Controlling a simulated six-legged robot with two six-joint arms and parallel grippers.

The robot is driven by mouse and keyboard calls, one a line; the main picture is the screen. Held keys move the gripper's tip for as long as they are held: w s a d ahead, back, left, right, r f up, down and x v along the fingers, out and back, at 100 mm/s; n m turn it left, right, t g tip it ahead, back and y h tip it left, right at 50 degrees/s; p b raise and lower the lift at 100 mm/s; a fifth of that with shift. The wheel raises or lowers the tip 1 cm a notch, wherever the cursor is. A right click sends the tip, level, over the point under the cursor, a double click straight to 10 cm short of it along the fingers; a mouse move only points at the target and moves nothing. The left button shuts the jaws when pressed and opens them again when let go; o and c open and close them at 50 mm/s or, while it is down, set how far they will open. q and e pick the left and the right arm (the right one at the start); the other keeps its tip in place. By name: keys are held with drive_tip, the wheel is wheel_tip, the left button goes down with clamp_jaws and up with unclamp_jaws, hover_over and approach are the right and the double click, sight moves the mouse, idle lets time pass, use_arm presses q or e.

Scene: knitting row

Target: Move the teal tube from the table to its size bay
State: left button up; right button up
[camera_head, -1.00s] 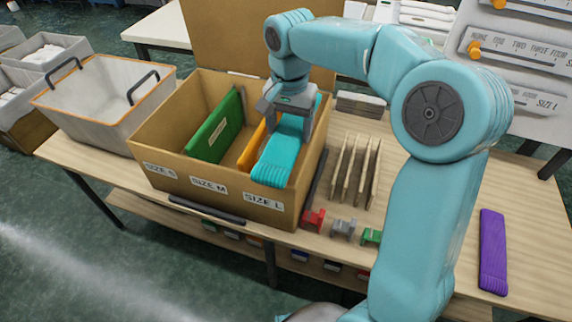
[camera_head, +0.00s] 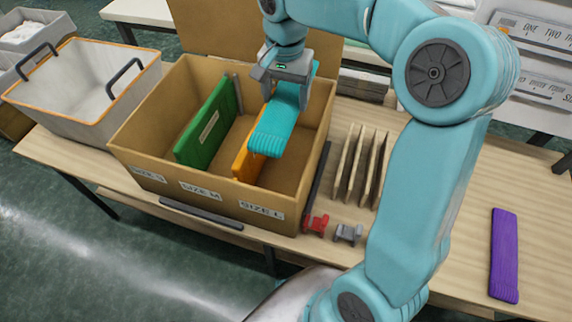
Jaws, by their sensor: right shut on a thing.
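The teal tube (camera_head: 274,132), a ribbed knitted piece, hangs from my right gripper (camera_head: 284,84) above the right part of a cardboard box. My right gripper is shut on its upper end. The box (camera_head: 128,132) has front labels SIZE S (camera_head: 149,174), SIZE M (camera_head: 203,191) and SIZE L (camera_head: 262,210). The tube is tilted, with its lower end toward the front, over the space behind the SIZE L label and partly in front of an orange panel (camera_head: 247,162). A green panel (camera_head: 205,130) stands upright further left. My left gripper is not in view.
A white bin with an orange rim (camera_head: 75,95) stands left of the box. Upright wooden dividers (camera_head: 362,165), a red clip (camera_head: 317,223) and a grey clip (camera_head: 348,234) are at its right. A purple knitted piece (camera_head: 504,255) lies at the table's right.

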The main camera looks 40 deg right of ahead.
drive_tip(key=b, duration=0.5)
hover_over(285, 174)
wheel_tip(285, 174, down, 7)
wheel_tip(285, 174, down, 15)
drive_tip(key=b, duration=0.3)
drive_tip(key=shift+s, duration=0.1)
wheel_tip(285, 174, down, 5)
drive_tip(key=shift+f+b, duration=0.1)
drive_tip(key=shift+b, duration=0.3)
drive_tip(key=o, duration=1)
drive_tip(key=shift+o, duration=0.2)
